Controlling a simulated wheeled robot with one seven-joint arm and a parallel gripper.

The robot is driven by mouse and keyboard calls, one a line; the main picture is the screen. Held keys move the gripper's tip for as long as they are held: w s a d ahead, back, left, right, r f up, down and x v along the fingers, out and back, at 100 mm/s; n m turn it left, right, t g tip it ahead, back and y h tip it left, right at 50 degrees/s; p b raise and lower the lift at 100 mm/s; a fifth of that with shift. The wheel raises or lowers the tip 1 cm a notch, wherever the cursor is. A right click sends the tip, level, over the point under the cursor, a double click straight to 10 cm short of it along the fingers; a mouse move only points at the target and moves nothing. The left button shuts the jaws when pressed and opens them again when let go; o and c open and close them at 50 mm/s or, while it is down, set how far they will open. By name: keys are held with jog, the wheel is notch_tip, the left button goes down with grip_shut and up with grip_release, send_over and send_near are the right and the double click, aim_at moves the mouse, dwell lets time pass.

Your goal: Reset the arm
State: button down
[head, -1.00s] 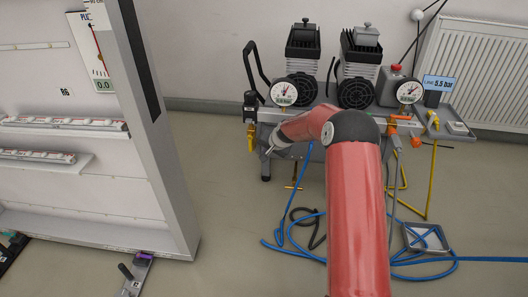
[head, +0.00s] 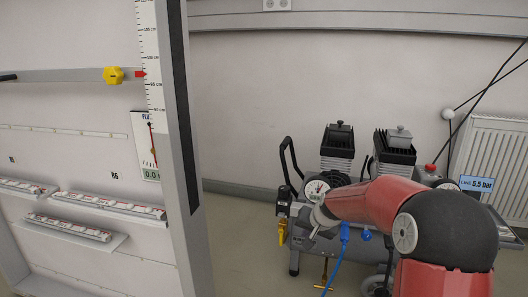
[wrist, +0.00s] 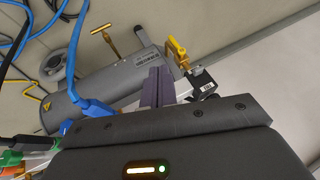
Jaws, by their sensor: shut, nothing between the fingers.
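My red arm reaches in from the lower right of the head view, bent at a dark elbow. My gripper (head: 318,222) is at its far end, small, in front of the compressor's left side. In the wrist view my gripper (wrist: 158,84) shows its fingers together with nothing between them. The compressor (head: 338,152) stands on the floor by the wall, partly hidden behind my arm. In the wrist view its grey tank (wrist: 120,75) and a yellow valve handle (wrist: 177,52) lie beyond the fingers.
A tall light frame (head: 185,150) with a scale stands at left, with shelves (head: 70,234) of red-and-white pieces. A radiator (head: 490,150) is at right. A blue hose (head: 337,270) hangs below the compressor. The floor between frame and compressor is clear.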

jog(key=s+r+n+h+p, duration=0.1)
jog(key=s+r+p, duration=0.1)
jog(key=s+r, duration=0.65)
jog(key=s+r+n+h+p, duration=0.1)
jog(key=s+r+p, duration=0.1)
jog(key=s+r, duration=0.65)
jog(key=s+d+n+p, duration=0.1)
jog(key=s+p, duration=0.2)
jog(key=s, duration=1.7)
jog(key=shift+s+r+n+g, duration=0.2)
jog(key=shift+s+n+g, duration=0.1)
jog(key=shift+g, duration=0.1)
